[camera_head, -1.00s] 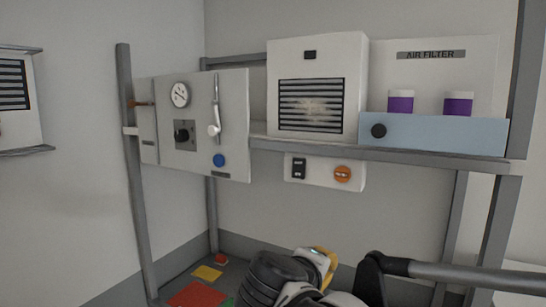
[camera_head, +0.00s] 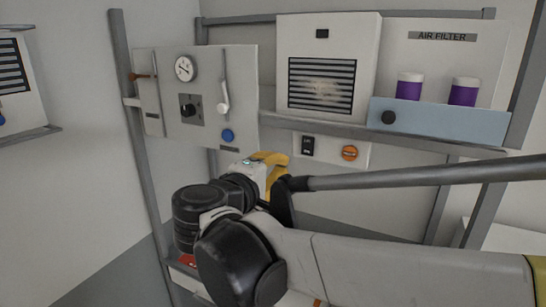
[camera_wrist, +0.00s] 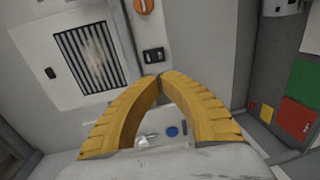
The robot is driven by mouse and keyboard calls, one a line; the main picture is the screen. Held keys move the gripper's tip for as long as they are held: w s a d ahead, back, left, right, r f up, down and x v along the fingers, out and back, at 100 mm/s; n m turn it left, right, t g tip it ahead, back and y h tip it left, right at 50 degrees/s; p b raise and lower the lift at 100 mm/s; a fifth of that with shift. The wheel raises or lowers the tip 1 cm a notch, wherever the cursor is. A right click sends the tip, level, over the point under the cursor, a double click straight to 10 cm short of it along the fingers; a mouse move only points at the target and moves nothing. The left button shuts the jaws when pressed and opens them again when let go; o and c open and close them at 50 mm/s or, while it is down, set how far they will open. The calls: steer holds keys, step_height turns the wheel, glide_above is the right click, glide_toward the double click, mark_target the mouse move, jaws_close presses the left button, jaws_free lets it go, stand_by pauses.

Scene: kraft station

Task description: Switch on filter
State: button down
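The air filter unit (camera_head: 440,60) is a white panel labelled AIR FILTER at the upper right, beside a white box with a dark grille (camera_head: 321,85). Below the shelf, a small white control box (camera_head: 328,151) carries a black rocker switch (camera_head: 307,146) and an orange rotary knob (camera_head: 349,153). The switch also shows in the wrist view (camera_wrist: 153,55), just beyond the fingertips. My gripper (camera_wrist: 160,76) has yellow fingers with tips together and nothing visible between them. In the head view my gripper (camera_head: 281,160) is left of and slightly below the switch, apart in the picture.
A grey panel (camera_head: 215,125) with gauge, lever and blue button stands at the left. Purple jars (camera_head: 409,87) sit behind a light blue ledge (camera_head: 440,122) with a black knob. The metal shelf edge (camera_head: 430,142) runs above the control box. Coloured squares (camera_wrist: 304,82) lie below.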

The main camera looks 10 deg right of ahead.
mark_target(304, 150)
steer(key=p+x, duration=0.2)
steer(key=x, duration=1.1)
steer(key=shift+p, duration=0.4)
steer(key=shift+w+d, duration=0.1)
steer(key=shift+w, duration=0.1)
